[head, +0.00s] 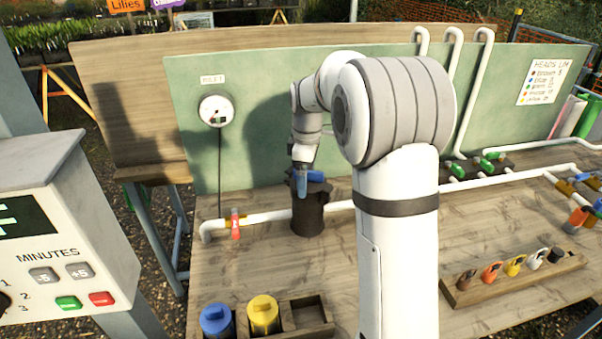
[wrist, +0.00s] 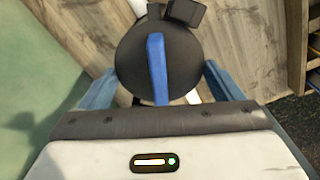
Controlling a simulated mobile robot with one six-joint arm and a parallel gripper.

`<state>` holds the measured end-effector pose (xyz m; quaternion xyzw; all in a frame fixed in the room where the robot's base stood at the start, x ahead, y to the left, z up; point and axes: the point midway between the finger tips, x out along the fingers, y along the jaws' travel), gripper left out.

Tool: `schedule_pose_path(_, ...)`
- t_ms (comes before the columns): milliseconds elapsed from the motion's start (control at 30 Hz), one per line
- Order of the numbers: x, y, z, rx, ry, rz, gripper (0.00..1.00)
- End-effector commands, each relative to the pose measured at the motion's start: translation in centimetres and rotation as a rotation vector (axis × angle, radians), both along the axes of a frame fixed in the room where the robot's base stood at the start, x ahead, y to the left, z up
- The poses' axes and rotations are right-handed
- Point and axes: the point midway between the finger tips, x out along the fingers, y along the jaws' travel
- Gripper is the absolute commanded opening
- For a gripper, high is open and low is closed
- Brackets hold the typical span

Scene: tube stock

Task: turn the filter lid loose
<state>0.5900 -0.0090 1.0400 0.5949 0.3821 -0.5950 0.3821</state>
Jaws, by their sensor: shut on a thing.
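The filter (head: 308,217) is a dark upright canister in the white pipe at the middle of the bench. Its round black lid (wrist: 135,65) shows from above in the wrist view, with a raised blue bar (wrist: 157,70) across it, running nearly up and down in the picture. My gripper (head: 306,184) reaches down to the filter's top. In the wrist view, the blue fingers of my gripper (wrist: 162,80) stand on either side of the lid, shut on it. The fingertip contacts and the lid's near part are hidden.
A red-handled valve (head: 235,224) is on the pipe left of the filter. A round gauge (head: 215,111) hangs on the green board behind. Blue (head: 216,320) and yellow (head: 263,314) canisters stand in a front tray. A rack of coloured fittings (head: 515,277) is at right.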

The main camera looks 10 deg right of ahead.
Motion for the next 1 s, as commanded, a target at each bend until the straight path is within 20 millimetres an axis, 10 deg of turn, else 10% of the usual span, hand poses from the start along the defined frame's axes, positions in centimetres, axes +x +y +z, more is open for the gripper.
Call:
schedule_pose_path(867, -0.15, -0.01, -0.01, 0.0, 0.0, 0.324, 0.62)
schedule_pose_path(900, -0.15, -0.02, -0.01, 0.0, 0.0, 0.324, 0.88)
schedule_pose_path(1000, -0.15, -0.02, 0.0, 0.0, 0.0, 0.323, 0.96)
